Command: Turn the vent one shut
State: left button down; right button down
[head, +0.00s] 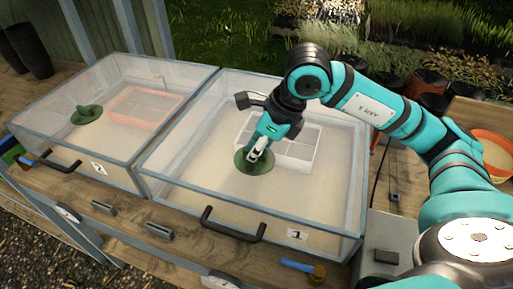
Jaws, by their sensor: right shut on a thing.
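Two clear-lidded boxes stand side by side on a wooden bench, each with a green round vent on its lid. My right gripper (256,152) is shut on the raised grip of the right box's green vent (243,166). Its fingers hide much of that grip, so I cannot tell how far it is turned. The other green vent (86,117) is on the left box, its raised grip in plain sight and untouched. A small white label sits on the front of the right box (297,235) and of the left box (98,168); the marks are too small to read surely. My left gripper is not in view.
Black handles stand out at the front of the right lid (233,228) and the left lid (50,162). A white tray (290,150) and an orange tray (146,106) show inside the boxes. A blue-handled tool (297,266) lies at the bench's front. Dark pots (28,48) stand back left.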

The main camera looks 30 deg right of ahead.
jog(key=c, duration=1.4)
grip_release()
jog(key=shift+o, duration=0.2)
jog(key=v, duration=1.2)
